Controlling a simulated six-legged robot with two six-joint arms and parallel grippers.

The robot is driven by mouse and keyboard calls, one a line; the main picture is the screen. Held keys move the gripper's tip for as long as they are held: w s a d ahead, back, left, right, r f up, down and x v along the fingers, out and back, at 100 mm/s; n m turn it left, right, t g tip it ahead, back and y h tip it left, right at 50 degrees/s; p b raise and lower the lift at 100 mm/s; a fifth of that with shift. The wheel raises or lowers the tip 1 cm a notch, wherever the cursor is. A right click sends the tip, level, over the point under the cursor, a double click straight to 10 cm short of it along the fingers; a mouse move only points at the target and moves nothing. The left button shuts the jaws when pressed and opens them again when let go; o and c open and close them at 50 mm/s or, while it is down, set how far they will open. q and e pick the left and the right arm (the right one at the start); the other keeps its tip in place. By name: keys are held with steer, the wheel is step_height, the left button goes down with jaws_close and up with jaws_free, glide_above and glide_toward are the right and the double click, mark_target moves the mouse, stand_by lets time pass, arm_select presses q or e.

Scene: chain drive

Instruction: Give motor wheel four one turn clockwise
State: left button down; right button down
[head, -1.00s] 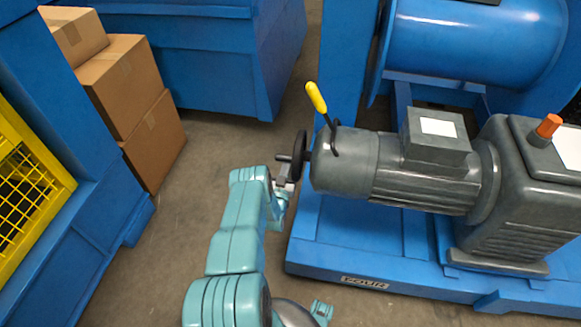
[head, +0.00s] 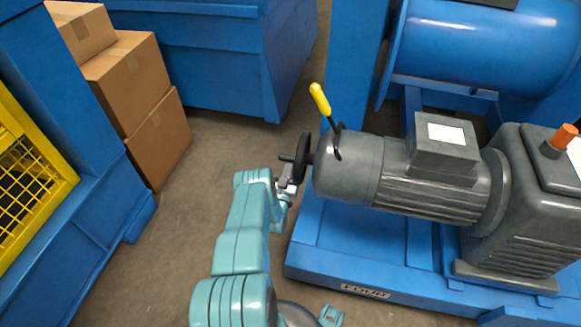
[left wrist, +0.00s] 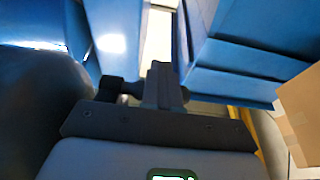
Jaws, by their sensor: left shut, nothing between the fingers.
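The grey motor (head: 350,165) labelled four lies on its blue base, with a black hand wheel (head: 302,158) on its left end. A crank handle (head: 286,158) sticks out to the left from the wheel. My left gripper (head: 286,186) is shut and empty, just below the handle and beside the wheel's lower edge. I cannot tell whether it touches either. In the left wrist view the shut fingers (left wrist: 161,85) stand upright in the middle, with a dark bar beside them that I cannot identify surely.
A yellow-gripped lever (head: 320,98) rises above the motor's end. The name plate (head: 366,291) is on the blue base (head: 420,283). Stacked cardboard boxes (head: 150,95) and a yellow mesh guard (head: 30,185) are at the left. The floor (head: 190,215) left of my arm is clear.

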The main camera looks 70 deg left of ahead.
arm_select(q)
steer(key=shift+w+a+r+t+y+b, duration=0.3)
steer(key=shift+w+t+b, duration=0.1)
steer(key=shift+t+b, duration=0.15)
stand_by(1.4)
steer(key=shift+w+a+r+t+y, duration=0.1)
steer(key=shift+a+t+y, duration=0.15)
steer(key=shift+a+y, duration=0.05)
stand_by(0.3)
